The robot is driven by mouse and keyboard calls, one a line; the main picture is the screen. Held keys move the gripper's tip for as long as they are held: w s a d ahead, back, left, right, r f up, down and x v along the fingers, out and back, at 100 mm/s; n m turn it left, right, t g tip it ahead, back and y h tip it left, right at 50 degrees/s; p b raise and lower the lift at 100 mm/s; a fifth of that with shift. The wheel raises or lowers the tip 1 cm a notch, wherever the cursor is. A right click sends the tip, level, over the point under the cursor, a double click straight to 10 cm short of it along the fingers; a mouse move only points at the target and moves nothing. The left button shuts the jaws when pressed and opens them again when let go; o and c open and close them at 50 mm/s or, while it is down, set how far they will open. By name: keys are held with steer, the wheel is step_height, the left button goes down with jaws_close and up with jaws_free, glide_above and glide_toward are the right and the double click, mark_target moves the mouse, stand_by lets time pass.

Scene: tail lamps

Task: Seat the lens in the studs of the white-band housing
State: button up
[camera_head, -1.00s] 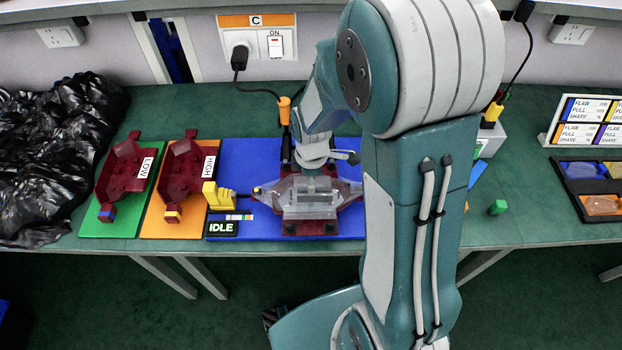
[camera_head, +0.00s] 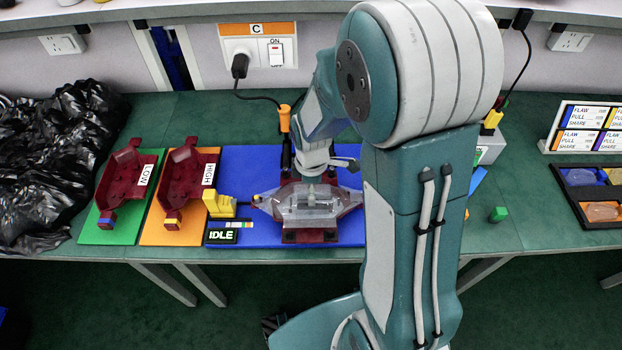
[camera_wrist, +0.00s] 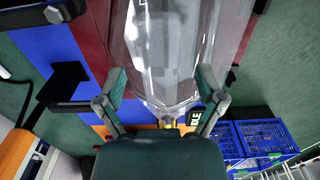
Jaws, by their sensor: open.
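A clear lens (camera_head: 305,201) with pointed ends lies over a dark red housing (camera_head: 303,236) on the blue mat. I cannot tell whether it is fully down in the studs, and I cannot make out a white band. In the wrist view the lens (camera_wrist: 175,50) fills the upper middle. My gripper (camera_wrist: 161,82) is open, its two fingers spread to either side of the lens's near end. I see no grip on it. In the head view the wrist is just behind and above the lens, and the fingertips are hard to make out.
Red housings marked LOW (camera_head: 118,190) and HIGH (camera_head: 184,185) stand on green and orange mats at left. A yellow fixture (camera_head: 219,204) and an IDLE display (camera_head: 221,235) sit left of the lens. A black bag (camera_head: 60,165) lies far left; a lens tray (camera_head: 584,200) far right.

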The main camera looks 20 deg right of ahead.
step_height(320, 180, up, 12)
steer(key=shift+f, duration=0.25)
stand_by(0.5)
steer(key=s+r+m+t, duration=0.5)
steer(key=s+r+m, duration=0.7)
steer(key=s+m, duration=0.2)
steer(key=shift+t, duration=0.3)
steer(key=c, duration=0.4)
steer(key=shift+d+m, duration=0.1)
steer(key=shift+m, duration=0.2)
steer(key=shift+c, duration=0.2)
